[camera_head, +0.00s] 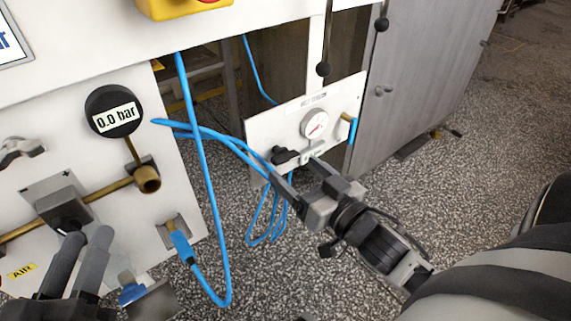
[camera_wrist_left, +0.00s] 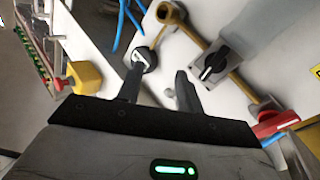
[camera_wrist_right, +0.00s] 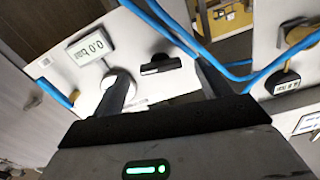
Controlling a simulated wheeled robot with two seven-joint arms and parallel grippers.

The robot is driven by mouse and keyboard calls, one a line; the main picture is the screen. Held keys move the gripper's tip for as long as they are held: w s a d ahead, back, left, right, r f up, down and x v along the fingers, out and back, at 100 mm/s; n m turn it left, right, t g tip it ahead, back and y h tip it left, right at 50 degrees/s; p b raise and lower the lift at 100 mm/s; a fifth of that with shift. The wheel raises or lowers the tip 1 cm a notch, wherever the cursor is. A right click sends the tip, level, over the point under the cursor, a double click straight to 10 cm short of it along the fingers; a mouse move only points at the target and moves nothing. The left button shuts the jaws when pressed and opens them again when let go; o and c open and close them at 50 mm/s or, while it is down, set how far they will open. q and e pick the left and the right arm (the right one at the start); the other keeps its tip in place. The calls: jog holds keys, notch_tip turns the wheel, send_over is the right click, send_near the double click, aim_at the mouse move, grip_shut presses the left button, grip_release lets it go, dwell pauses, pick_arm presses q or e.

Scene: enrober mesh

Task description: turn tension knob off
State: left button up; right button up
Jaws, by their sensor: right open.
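In the right wrist view the knob (camera_wrist_right: 160,65) has a bar-shaped handle lying nearly level. My right gripper (camera_head: 302,174) is open in front of this panel; the knob shows between its fingers, apparently untouched. My left gripper (camera_head: 88,238) is open and empty at the lower left, before the large white panel (camera_head: 180,120).
The large panel carries a black gauge reading 0.0 bar (camera_head: 114,111), a brass pipe (camera_head: 105,192) and another black knob (camera_wrist_left: 215,63). Blue hoses (camera_head: 200,190) hang between the panels, close to my right gripper. A grey cabinet (camera_head: 425,80) stands at the right.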

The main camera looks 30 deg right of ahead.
aim_at(286, 161)
jog(key=w, duration=0.5)
jog(key=shift+a+b, duration=0.2)
jog(key=shift+b, duration=0.2)
pick_arm(q)
jog(key=shift+w+a+r+m+t+h, duration=0.1)
jog(key=shift+w+r+m+t+h, duration=0.1)
jog(key=shift+r+m+t, duration=0.3)
jog(key=shift+w+a+r+m+t+h, duration=0.1)
jog(key=shift+w+r+m+t, duration=0.15)
jog(key=shift+r, duration=0.3)
jog(key=shift+s, duration=0.1)
pick_arm(e)
jog(key=shift+s, duration=0.1)
jog(key=c, duration=1)
